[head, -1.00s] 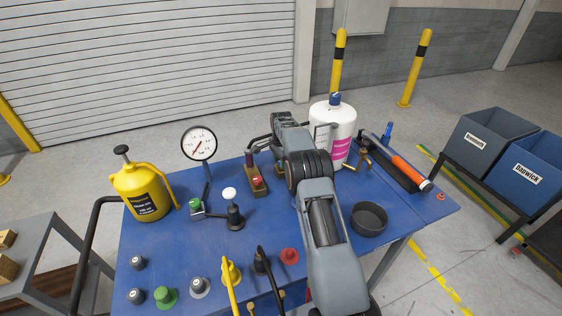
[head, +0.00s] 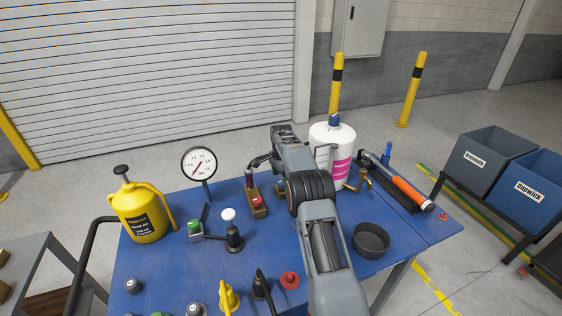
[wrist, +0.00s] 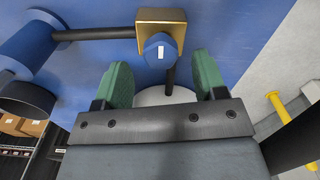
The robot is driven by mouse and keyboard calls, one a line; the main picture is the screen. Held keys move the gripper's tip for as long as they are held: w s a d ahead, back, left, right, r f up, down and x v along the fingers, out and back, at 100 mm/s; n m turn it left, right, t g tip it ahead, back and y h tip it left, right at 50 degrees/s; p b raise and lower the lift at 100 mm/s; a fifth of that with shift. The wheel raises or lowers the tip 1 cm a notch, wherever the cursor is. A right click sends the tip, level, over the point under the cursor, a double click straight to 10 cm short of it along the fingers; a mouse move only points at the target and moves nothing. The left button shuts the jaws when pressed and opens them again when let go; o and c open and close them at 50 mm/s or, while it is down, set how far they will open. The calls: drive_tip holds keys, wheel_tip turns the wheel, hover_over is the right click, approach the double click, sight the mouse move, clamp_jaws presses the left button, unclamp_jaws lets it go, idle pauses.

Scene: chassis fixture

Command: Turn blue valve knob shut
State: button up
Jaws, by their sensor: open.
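The blue valve knob (wrist: 160,52) shows in the wrist view, with a white mark on its face, seated on a square brass-coloured body (wrist: 172,24). My gripper (wrist: 162,65) is open, its green finger pads on either side of and just short of the knob. I see a gap on both sides and nothing is gripped. A dark pipe joins the brass body from the left. In the head view my arm reaches over the middle of the table, and I cannot pick out this knob or the fingertips there for certain.
The blue table (head: 150,265) holds a yellow jug (head: 143,215), a pressure gauge (head: 199,163), a white bottle (head: 333,150) right of my arm, a dark round dish (head: 371,240) and an orange tool (head: 410,192). Several knobs line the front edge. Bare table lies left of centre.

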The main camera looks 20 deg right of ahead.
wheel_tip(320, 180, up, 11)
drive_tip(key=p, duration=0.1)
drive_tip(key=shift+f, duration=0.1)
idle(0.6)
drive_tip(key=f+n, duration=0.1)
drive_tip(key=f, duration=0.1)
drive_tip(key=f+n, duration=0.1)
drive_tip(key=n, duration=0.1)
drive_tip(key=f+n, duration=0.2)
drive_tip(key=shift+s+a+f, duration=0.2)
drive_tip(key=shift+s+f, duration=0.1)
drive_tip(key=shift+s, duration=0.1)
drive_tip(key=s+a+r+n+t, duration=0.1)
drive_tip(key=s+a+r+n, duration=0.2)
drive_tip(key=s, duration=0.9)
drive_tip(key=s+a+r+n+t, duration=0.2)
drive_tip(key=s+a+r+n, duration=0.1)
drive_tip(key=s, duration=0.9)
drive_tip(key=s+a+r+n+t, duration=0.1)
drive_tip(key=s+a+r+n, duration=0.3)
drive_tip(key=s, duration=0.8)
drive_tip(key=shift+a+t, duration=0.3)
drive_tip(key=shift+a, duration=0.35)
